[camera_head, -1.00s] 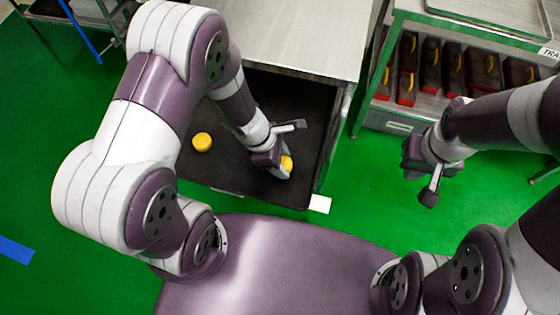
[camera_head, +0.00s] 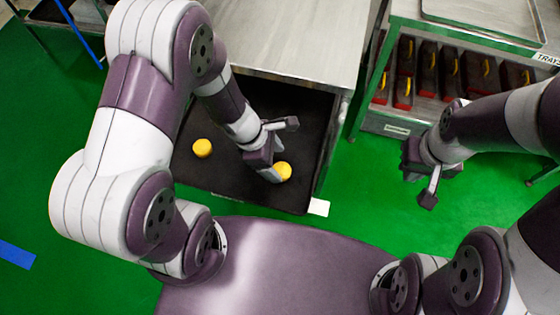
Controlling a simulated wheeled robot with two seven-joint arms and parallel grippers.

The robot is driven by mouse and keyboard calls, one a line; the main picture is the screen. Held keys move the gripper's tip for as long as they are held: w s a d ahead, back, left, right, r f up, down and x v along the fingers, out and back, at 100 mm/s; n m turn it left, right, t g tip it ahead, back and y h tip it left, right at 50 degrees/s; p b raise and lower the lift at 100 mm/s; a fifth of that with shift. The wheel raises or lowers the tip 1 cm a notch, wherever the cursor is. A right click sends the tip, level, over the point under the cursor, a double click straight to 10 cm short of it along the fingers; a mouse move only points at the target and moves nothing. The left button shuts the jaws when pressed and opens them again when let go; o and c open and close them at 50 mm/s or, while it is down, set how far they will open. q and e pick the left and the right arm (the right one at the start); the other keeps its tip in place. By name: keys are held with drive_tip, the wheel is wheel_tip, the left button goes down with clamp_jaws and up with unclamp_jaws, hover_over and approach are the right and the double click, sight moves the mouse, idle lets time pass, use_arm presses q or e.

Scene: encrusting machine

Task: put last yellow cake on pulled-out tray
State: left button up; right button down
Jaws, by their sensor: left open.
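One yellow cake (camera_head: 202,148) sits on the left part of the black pulled-out tray (camera_head: 215,180). A second yellow cake (camera_head: 283,171) is on the right part of the tray. My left gripper (camera_head: 281,150) is open over the tray, close beside the second cake and slightly above and left of it. One finger hides part of that cake's left side, and I cannot tell whether they touch. My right gripper (camera_head: 425,182) hangs empty over the green floor, right of the tray. Its fingers are partly hidden, so its opening is unclear.
A metal-topped cabinet (camera_head: 290,40) stands behind the tray. On the right is a green-framed rack (camera_head: 373,75) with several dark red-based blocks with yellow handles (camera_head: 428,65). A white card (camera_head: 319,207) is at the tray's front right corner. Green floor is free between tray and rack.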

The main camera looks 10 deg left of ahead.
use_arm(q)
drive_tip(key=s+a+r+m+y+p, duration=0.1)
drive_tip(key=a+r+m, duration=0.3)
drive_tip(key=r+m, duration=0.4)
drive_tip(key=s+a+r+m+y+p, duration=0.1)
drive_tip(key=a+r+m+y, duration=0.2)
drive_tip(key=r+m, duration=0.4)
drive_tip(key=a+m, duration=0.1)
drive_tip(key=m, duration=0.4)
drive_tip(key=shift+r+t, duration=0.4)
use_arm(e)
wheel_tip(320, 180, up, 4)
drive_tip(key=shift+f, duration=0.2)
use_arm(q)
drive_tip(key=shift+s, duration=0.1)
